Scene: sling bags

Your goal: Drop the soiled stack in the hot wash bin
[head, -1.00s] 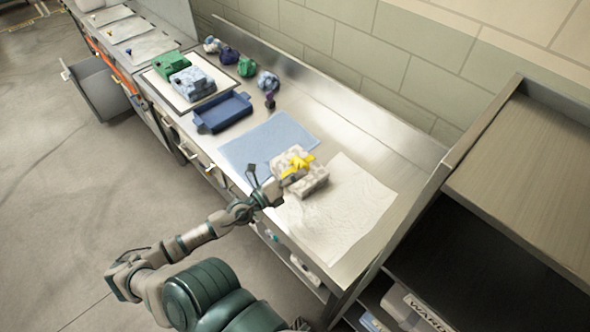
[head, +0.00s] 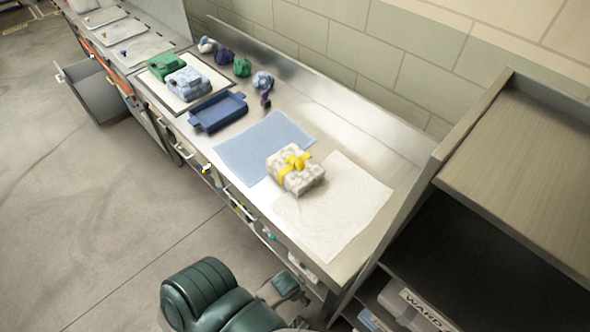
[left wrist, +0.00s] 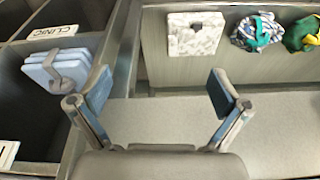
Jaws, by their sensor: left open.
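A grey-white patterned stack (head: 284,182) with a yellow strap sits on the bench, across the blue mat (head: 243,158) and the white sheet (head: 340,208). I cannot tell from its look whether it is the soiled one. My left gripper (left wrist: 158,88) is open and empty in the left wrist view, with bare grey surface between its fingers. A patterned grey-white stack (left wrist: 195,38) lies ahead of it, apart from the fingers. My right gripper is not in view. I can make out no hot wash bin label.
Blue tray (head: 217,112), green stack (head: 165,66), light blue stack (head: 188,82) and several small bundles stand farther along the bench. A shelf unit (head: 520,170) rises at right. In the left wrist view, a "CLINIC" compartment holds a strapped light blue stack (left wrist: 57,68); tied bundles (left wrist: 256,32) lie upper right.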

